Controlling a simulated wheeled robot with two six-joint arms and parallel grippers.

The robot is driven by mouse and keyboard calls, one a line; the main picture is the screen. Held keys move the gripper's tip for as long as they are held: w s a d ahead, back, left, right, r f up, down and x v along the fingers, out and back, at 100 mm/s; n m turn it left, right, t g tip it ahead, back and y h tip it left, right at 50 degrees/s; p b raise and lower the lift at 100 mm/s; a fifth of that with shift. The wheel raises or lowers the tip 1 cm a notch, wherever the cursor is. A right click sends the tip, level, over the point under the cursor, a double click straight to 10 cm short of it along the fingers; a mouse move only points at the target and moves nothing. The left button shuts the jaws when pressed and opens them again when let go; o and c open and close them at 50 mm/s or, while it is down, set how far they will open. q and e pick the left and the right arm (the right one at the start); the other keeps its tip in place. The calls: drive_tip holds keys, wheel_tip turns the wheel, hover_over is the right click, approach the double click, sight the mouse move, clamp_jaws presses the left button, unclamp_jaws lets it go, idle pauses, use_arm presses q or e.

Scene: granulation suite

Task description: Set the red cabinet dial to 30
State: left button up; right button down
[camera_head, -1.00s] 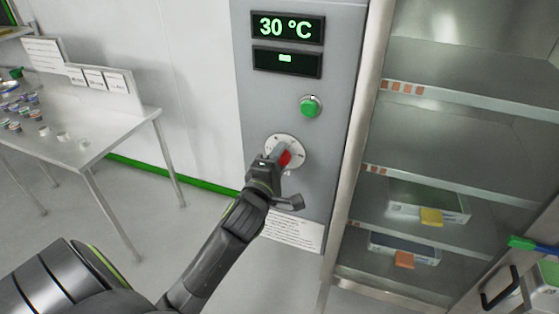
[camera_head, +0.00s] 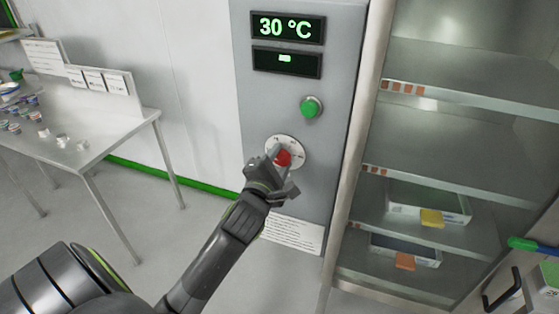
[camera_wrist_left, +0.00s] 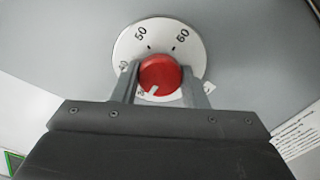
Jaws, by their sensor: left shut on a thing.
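The red dial (camera_head: 283,158) sits on a round white scale plate (camera_head: 296,144) on the grey cabinet front (camera_head: 345,60). My left gripper (camera_head: 280,167) is shut on the dial, with one finger on each side of it. In the left wrist view the red dial (camera_wrist_left: 160,73) lies between the fingers. Its white mark points to the lower left, near a partly hidden number. The numbers 50 and 60 show on the upper scale. The cabinet's upper display (camera_head: 287,28) reads 30 °C. My right gripper is out of view.
A green button (camera_head: 311,107) is above the dial, and a printed notice (camera_head: 292,236) is below it. Open metal shelves (camera_head: 455,145) with boxes stand to the right. A steel table (camera_head: 100,135) with small containers stands at the left.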

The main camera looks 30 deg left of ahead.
use_arm(q)
drive_tip(key=shift+f, duration=0.1)
drive_tip(key=o, duration=1)
drive_tip(key=shift+c, duration=0.2)
drive_tip(key=shift+s+d, duration=0.1)
drive_tip(key=shift+s, duration=0.5)
drive_tip(key=p+v, duration=0.2)
drive_tip(key=v, duration=1.4)
drive_tip(key=shift+p, duration=0.35)
drive_tip(key=shift+s+d, duration=0.1)
drive_tip(key=shift+d, duration=0.05)
